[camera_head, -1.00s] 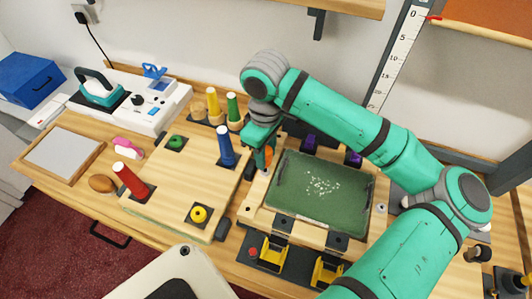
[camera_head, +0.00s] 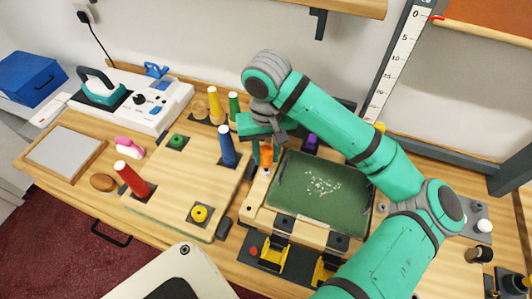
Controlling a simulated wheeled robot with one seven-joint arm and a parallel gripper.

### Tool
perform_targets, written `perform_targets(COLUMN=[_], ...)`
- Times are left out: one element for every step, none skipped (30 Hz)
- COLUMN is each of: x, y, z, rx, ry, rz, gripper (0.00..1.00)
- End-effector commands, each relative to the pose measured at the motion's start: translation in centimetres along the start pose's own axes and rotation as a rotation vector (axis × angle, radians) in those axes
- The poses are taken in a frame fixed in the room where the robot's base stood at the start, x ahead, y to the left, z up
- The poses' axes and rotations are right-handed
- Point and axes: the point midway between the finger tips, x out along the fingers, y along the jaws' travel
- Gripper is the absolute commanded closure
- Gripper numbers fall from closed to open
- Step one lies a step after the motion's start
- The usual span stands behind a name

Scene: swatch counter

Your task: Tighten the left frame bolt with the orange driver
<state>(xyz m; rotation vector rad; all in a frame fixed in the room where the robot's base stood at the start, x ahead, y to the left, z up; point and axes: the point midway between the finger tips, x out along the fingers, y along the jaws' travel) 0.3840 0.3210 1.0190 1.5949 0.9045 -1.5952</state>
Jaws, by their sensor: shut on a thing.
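The orange driver (camera_head: 266,157) stands roughly upright at the left edge of the wooden frame (camera_head: 252,198), which holds a green panel (camera_head: 318,188) with pale specks. My gripper (camera_head: 266,154) points down and is shut on the driver, with a teal finger to each side of it. The driver's lower end is at the frame's left side, near the panel's upper left corner. The left frame bolt is not clearly visible; I cannot tell whether the driver tip sits in it.
A wooden block to the left holds a blue peg (camera_head: 226,147), a red peg (camera_head: 132,179) and a yellow ring (camera_head: 199,214). A ruler post (camera_head: 392,58) stands at the back.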

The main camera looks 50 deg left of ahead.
Motion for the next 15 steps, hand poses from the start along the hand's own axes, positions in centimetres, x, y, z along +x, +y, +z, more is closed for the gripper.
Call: perform_targets(x=[0.00,0.00,0.00,0.00,0.00,0.00,0.00,0.00,0.00,0.00,0.00,0.01,0.01,0.02,0.02], y=[-0.04,-0.04,-0.03,-0.03,-0.03,-0.03,-0.04,-0.04,-0.04,-0.04,-0.04,-0.03,-0.03,-0.04,-0.07], z=[-0.03,-0.02,-0.02,-0.01,-0.01,-0.01,-0.01,-0.01,0.00,0.00,0.00,0.01,0.01,0.01,0.01], rx=[-0.001,-0.001,-0.001,-0.002,-0.002,-0.002,-0.002,-0.003,-0.003,-0.005,-0.011,-0.028,-0.048,-0.075,-0.118], ry=[0.001,0.001,0.001,0.000,0.000,0.000,0.000,0.000,0.000,0.000,0.000,0.000,-0.001,-0.001,-0.001], rz=[-0.001,-0.001,-0.001,0.000,0.000,0.000,0.000,0.000,0.000,0.000,0.000,0.000,-0.001,-0.001,-0.001], gripper=[0.70,0.62,0.62,0.62,0.62,0.62,0.62,0.62,0.62,0.62,0.62,0.62,0.62,0.62,0.62])
